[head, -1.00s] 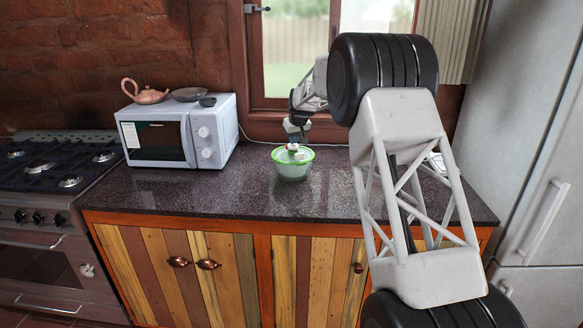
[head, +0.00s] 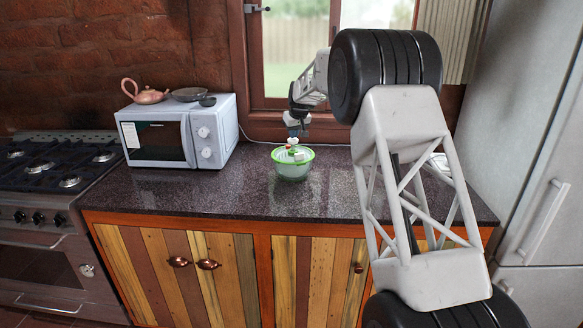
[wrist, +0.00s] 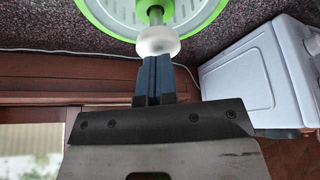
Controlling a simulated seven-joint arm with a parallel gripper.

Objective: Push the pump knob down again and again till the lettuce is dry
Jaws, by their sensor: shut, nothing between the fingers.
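The salad spinner (head: 292,172) stands on the dark counter below the window, a pale bowl with a bright green rim. In the wrist view its green lid rim (wrist: 105,14) crosses the top edge. My gripper (head: 293,134) is over the spinner, pointing down. In the wrist view, my gripper (wrist: 155,62) has its dark fingers shut together with nothing between them, tips at the knob. I cannot tell whether they touch it. The lettuce cannot be made out.
A microwave (head: 180,134) stands left of the spinner, with a teapot (head: 145,93) and dark dishes on top. A stove (head: 50,180) is at the far left and a fridge (head: 535,150) at the right. The counter (head: 240,195) in front of the spinner is clear.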

